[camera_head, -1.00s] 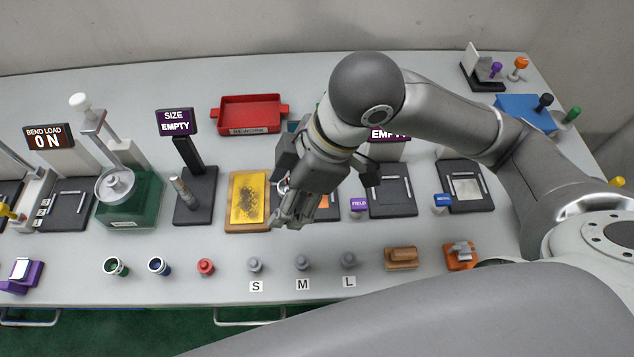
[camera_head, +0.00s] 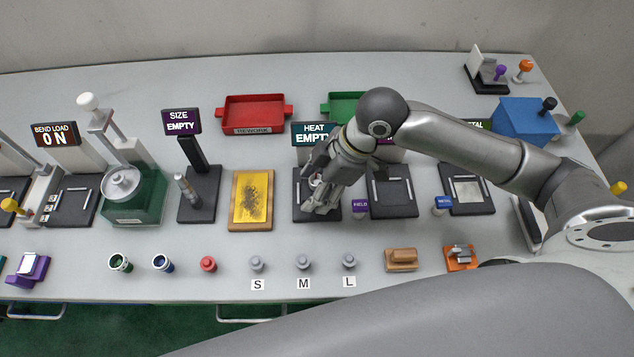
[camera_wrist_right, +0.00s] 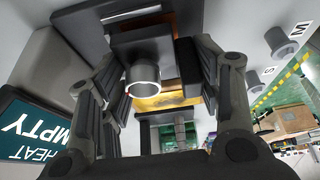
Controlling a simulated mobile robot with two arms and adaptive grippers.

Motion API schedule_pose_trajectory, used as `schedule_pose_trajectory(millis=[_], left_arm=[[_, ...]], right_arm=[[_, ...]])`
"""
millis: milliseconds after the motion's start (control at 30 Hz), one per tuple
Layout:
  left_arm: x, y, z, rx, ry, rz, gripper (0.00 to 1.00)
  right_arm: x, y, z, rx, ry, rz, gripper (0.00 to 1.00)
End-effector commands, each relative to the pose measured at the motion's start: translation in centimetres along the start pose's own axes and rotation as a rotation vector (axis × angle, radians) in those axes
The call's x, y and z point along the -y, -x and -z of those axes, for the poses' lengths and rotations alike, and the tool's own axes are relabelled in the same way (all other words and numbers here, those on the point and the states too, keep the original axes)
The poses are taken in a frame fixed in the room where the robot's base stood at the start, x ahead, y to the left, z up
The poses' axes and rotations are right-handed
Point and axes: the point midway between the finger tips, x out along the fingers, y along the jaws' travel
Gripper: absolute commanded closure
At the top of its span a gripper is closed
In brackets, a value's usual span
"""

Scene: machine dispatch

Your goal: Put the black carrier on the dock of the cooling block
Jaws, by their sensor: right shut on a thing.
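My right gripper (camera_head: 320,203) is low over the black heat station (camera_head: 300,212), beneath the sign HEAT EMPTY (camera_head: 316,130). In the right wrist view its fingers (camera_wrist_right: 160,75) are shut on a dark block that appears to be the black carrier (camera_wrist_right: 140,45); a grey tube with a pale rim sits at it. In the head view the gripper hides most of the carrier, and I cannot tell whether it touches the station. No label marks the cooling block, so I cannot tell which station it is. My left gripper is not in view.
A yellow pad on a wooden tray (camera_head: 233,214) lies just left of the heat station. A black station (camera_head: 393,210) stands close on its right. Grey knobs S, M and L (camera_head: 303,263) stand in front. Red (camera_head: 254,128) and green (camera_head: 340,109) trays are behind.

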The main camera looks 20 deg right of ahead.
Motion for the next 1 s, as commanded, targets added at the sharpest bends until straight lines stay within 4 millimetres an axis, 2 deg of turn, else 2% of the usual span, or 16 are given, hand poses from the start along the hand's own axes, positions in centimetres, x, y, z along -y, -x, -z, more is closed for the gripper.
schedule_pose_trajectory(millis=[633, 667, 700, 800, 1000], left_arm=[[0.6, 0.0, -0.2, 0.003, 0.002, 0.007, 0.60], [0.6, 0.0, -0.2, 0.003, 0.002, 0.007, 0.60], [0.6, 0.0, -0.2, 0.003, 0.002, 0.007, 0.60], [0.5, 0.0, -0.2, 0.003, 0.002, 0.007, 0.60], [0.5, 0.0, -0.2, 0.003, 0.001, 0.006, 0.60]], right_arm=[[0.0, -1.0, -0.4, -0.001, 0.000, -0.001, 0.68], [0.0, -1.1, -0.4, 0.000, 0.000, -0.001, 0.39], [0.0, -1.1, -0.4, 0.000, 0.000, -0.001, 0.34], [0.0, -1.1, -0.4, 0.000, 0.000, -0.001, 0.21], [0.0, -1.1, -0.4, 0.000, 0.000, 0.000, 0.20]])
